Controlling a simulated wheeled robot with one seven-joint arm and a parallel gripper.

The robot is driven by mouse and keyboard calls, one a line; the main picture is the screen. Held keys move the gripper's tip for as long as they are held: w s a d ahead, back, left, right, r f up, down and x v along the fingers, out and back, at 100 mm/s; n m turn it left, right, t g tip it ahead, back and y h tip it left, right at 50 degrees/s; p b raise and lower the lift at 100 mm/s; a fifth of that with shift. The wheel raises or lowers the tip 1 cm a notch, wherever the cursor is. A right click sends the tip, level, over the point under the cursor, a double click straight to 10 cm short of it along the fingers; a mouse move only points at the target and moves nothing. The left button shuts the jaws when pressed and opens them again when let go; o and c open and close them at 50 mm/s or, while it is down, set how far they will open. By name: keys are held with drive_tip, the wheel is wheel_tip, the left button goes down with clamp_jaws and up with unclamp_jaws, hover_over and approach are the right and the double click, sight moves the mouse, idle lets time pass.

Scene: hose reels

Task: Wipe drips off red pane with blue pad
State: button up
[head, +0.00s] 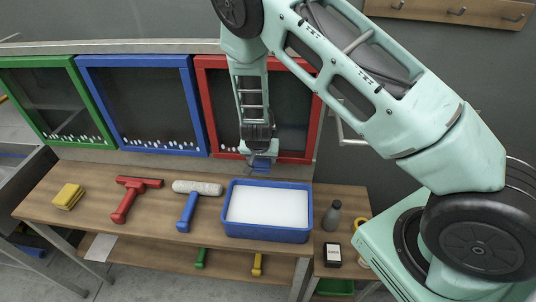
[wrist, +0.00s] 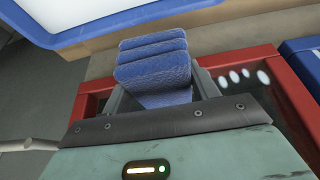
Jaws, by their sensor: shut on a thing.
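The red pane (head: 313,120) is a dark sheet in a red frame at the back, right of the other panes. Part of its frame shows in the wrist view (wrist: 288,90). My gripper (head: 262,156) is shut on the folded blue pad (wrist: 155,62), in front of the pane's lower part. In the head view the pad (head: 261,164) is a small blue patch below my gripper. Several white drips (wrist: 247,76) show on the pane to the right of the pad in the wrist view. I cannot tell whether the pad touches the pane. My arm hides much of the pane.
A blue tray (head: 235,228) with white contents stands on the bench below my gripper. Left of it lie a blue-handled roller (head: 188,208), a red squeegee (head: 127,198) and yellow sponges (head: 68,196). A grey bottle (head: 332,216) stands right. Blue (head: 200,107) and green (head: 90,105) panes hang left.

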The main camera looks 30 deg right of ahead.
drive_tip(key=shift+w+a, duration=0.15)
drive_tip(key=shift+a, duration=0.15)
drive_tip(key=shift+w+a+r+p, duration=0.1)
drive_tip(key=shift+w+a+p, duration=0.5)
drive_tip(key=shift+p, duration=0.25)
drive_tip(key=shift+w+a+p, duration=0.6)
drive_tip(key=shift+a, duration=0.2)
drive_tip(key=w+a, duration=0.3)
drive_tip(key=a, duration=0.3)
drive_tip(key=shift+w+p, duration=0.25)
drive_tip(key=shift+p, duration=0.2)
drive_tip(key=shift+w+a+b, duration=0.85)
drive_tip(key=shift+w+a, duration=0.2)
drive_tip(key=shift+a, duration=0.15)
drive_tip(key=shift+a, duration=0.1)
